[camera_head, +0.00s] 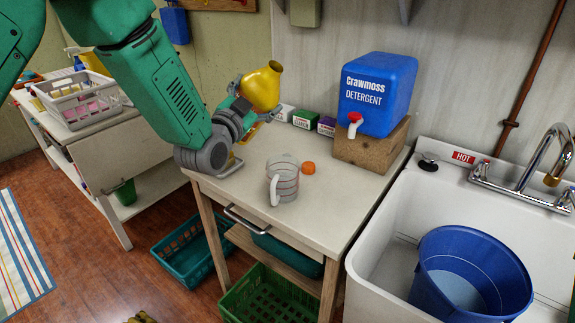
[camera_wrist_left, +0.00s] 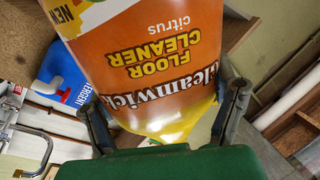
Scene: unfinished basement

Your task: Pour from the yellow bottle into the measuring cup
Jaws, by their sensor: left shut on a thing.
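My left gripper (camera_head: 237,109) is shut on the yellow bottle (camera_head: 262,87) and holds it above the back left of the small table. The bottle looks tilted, with its mouth up and to the right. In the left wrist view the bottle (camera_wrist_left: 165,75) fills the middle, with an orange floor cleaner label upside down, between the gripper's fingers (camera_wrist_left: 160,118). The clear measuring cup (camera_head: 284,181) stands upright on the table, to the right of and below the bottle, apart from it. Its handle points toward the front. My right gripper is not in view.
An orange cap (camera_head: 308,168) lies right of the cup. A blue detergent jug (camera_head: 376,95) with a red and white tap stands on a wooden block (camera_head: 370,148). Small boxes (camera_head: 305,119) line the back. A sink (camera_head: 395,260) with a blue bucket (camera_head: 470,278) is at right.

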